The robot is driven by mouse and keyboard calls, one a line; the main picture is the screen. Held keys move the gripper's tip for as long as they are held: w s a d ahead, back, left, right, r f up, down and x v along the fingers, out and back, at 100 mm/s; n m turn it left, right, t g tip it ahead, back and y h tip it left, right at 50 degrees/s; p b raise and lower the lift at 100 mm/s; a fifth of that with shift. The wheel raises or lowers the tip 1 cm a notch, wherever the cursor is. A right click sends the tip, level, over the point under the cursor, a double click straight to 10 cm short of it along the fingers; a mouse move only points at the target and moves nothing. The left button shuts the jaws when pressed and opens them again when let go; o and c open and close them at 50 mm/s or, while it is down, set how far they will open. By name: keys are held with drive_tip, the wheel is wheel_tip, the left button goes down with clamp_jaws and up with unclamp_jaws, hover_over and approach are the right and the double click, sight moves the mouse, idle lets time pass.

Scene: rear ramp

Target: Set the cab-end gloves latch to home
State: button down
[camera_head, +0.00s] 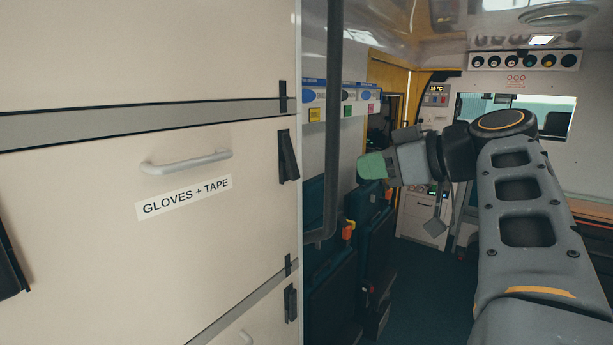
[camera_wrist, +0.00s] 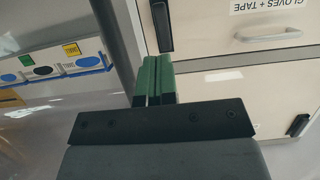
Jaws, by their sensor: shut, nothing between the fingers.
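The gloves drawer front (camera_head: 90,185) is cream, with a pale bar handle (camera_head: 187,162) and a "GLOVES + TAPE" label. A black latch (camera_head: 288,157) sits at its right edge, the end deeper in the vehicle. This latch points downward and looks slightly slanted; its exact setting is hard to tell. Another black latch (camera_head: 10,262) is partly cut off at the left. My gripper (camera_head: 364,166) has green fingers, shut and empty, to the right of the cabinet. In the wrist view the right-edge latch (camera_wrist: 161,27) lies just beyond the shut fingertips (camera_wrist: 158,58), apparently without contact.
A dark vertical post (camera_head: 333,120) stands between the cabinet edge and my gripper. Blue seats (camera_head: 370,230) and a wall dispenser row (camera_head: 340,98) are behind. The floor (camera_head: 425,280) beyond the cabinet is partly open.

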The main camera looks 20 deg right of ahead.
sight(297, 177)
drive_tip(key=p+x, duration=0.3)
drive_tip(key=x, duration=1)
drive_tip(key=shift+w+a+f, duration=0.1)
drive_tip(key=shift+w+a, duration=0.15)
drive_tip(key=shift+w, duration=0.05)
